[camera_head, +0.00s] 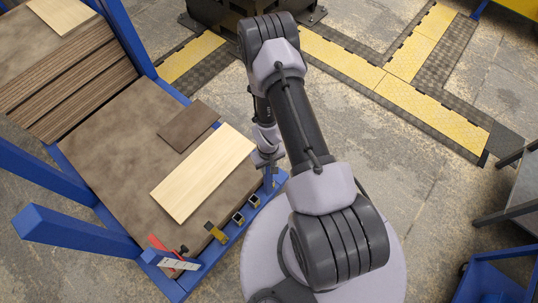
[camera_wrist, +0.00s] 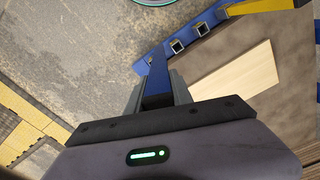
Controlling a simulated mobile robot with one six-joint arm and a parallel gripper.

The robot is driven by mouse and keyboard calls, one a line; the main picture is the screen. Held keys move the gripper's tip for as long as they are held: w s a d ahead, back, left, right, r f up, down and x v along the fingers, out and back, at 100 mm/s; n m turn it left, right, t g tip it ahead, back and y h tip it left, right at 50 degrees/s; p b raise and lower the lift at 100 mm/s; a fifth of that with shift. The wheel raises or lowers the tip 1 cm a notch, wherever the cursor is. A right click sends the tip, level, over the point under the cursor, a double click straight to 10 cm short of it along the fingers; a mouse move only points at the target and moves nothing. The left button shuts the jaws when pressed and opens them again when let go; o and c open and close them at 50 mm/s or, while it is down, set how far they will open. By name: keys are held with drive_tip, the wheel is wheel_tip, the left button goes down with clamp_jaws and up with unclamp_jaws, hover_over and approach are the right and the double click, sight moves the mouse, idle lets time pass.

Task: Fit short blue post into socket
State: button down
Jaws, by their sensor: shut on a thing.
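My gripper (camera_wrist: 156,88) is shut on the short blue post (camera_wrist: 157,78), which stands out between its grey jaws in the wrist view. The post's far end overlaps the end of the blue frame edge in that view; I cannot tell whether it touches. In the head view my gripper (camera_head: 267,160) is near the right corner of the blue frame, and a blue piece (camera_head: 268,180) shows just below it.
A pale board (camera_head: 203,175) and a smaller brown board (camera_head: 188,125) lie on the brown surface (camera_head: 115,130) inside the blue frame. A yellow-topped piece (camera_head: 215,232) stands beyond the sockets. Blue uprights (camera_head: 75,228) rise at left. Yellow floor strips (camera_head: 430,107) lie at upper right.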

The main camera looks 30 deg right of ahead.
drive_tip(key=w+d+f+b, duration=0.4)
drive_tip(key=w+f, duration=0.1)
drive_tip(key=w, duration=0.1)
drive_tip(key=shift+w+d+f, duration=0.15)
drive_tip(key=shift+w+d, duration=0.05)
drive_tip(key=shift+w, duration=0.1)
idle(0.3)
drive_tip(key=shift+f, duration=0.1)
drive_tip(key=c, duration=1.1)
unclamp_jaws()
